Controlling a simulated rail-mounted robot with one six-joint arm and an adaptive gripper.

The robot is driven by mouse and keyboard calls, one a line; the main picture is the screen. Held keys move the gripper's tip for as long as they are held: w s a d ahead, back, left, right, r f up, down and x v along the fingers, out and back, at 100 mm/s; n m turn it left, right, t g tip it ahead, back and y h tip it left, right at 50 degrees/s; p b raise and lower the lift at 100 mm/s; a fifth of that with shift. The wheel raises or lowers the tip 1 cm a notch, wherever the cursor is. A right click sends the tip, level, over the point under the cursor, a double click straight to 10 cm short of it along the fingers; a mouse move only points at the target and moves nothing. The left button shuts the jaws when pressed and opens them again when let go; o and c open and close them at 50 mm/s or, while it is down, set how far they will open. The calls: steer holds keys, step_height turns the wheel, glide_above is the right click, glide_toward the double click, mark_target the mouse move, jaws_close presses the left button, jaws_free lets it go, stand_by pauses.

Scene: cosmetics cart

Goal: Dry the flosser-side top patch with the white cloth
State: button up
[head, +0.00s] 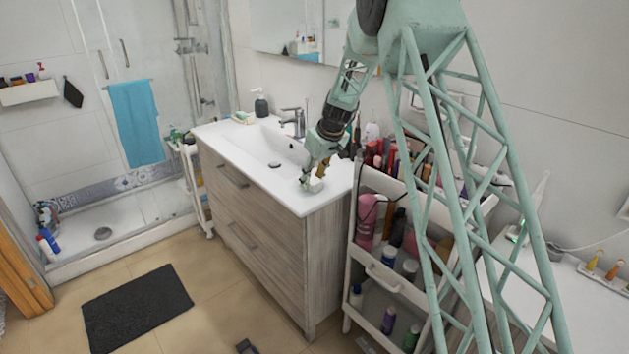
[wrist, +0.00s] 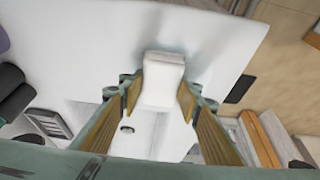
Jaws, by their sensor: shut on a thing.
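The white cloth (wrist: 164,66) is a small folded block between the fingers of my gripper (wrist: 160,92) in the wrist view. My gripper (head: 308,183) is shut on it, low over the front right part of the white washbasin top (head: 330,178) in the head view. The cloth (head: 317,184) shows there as a small white spot at the fingertips. The cloth looks at or close to the surface; I cannot tell if it touches. Faint grey marks lie around it in the wrist view, and I cannot tell wet patch from shadow. I cannot surely pick out the flosser.
The basin with its tap (head: 293,122) and a dark soap dispenser (head: 261,103) lie left of my gripper. A white cart (head: 392,279) crowded with bottles stands close on the right. A white counter (head: 510,285) is at the far right. The floor in front is open.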

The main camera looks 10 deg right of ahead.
mark_target(296, 192)
steer(key=shift+s+a+r+b, duration=0.15)
steer(key=shift+s+a, duration=0.15)
steer(key=shift+a, duration=0.2)
steer(key=shift+s+a+f+b, duration=0.15)
steer(key=shift+s+a, duration=0.1)
steer(key=shift+a, duration=0.25)
steer(key=shift+r, duration=0.1)
steer(key=shift+s+a+b, duration=0.4)
steer(key=shift+s+a, duration=0.15)
steer(key=shift+a, duration=0.4)
steer(key=shift+s+a+b, duration=0.35)
steer(key=shift+s+a, duration=0.2)
steer(key=shift+a, duration=0.35)
steer(key=shift+d+f, duration=0.1)
steer(key=shift+f, duration=0.1)
steer(key=shift+w+d+r+b, duration=0.1)
steer(key=shift+w+d, duration=0.25)
steer(key=shift+d, duration=0.25)
steer(key=shift+w+d+b, duration=0.1)
steer(key=shift+w+d, duration=0.3)
steer(key=shift+d, duration=0.2)
steer(key=shift+w+d+r+b, duration=0.1)
steer(key=shift+w+d, duration=0.25)
steer(key=shift+d, duration=0.25)
steer(key=shift+d, duration=0.1)
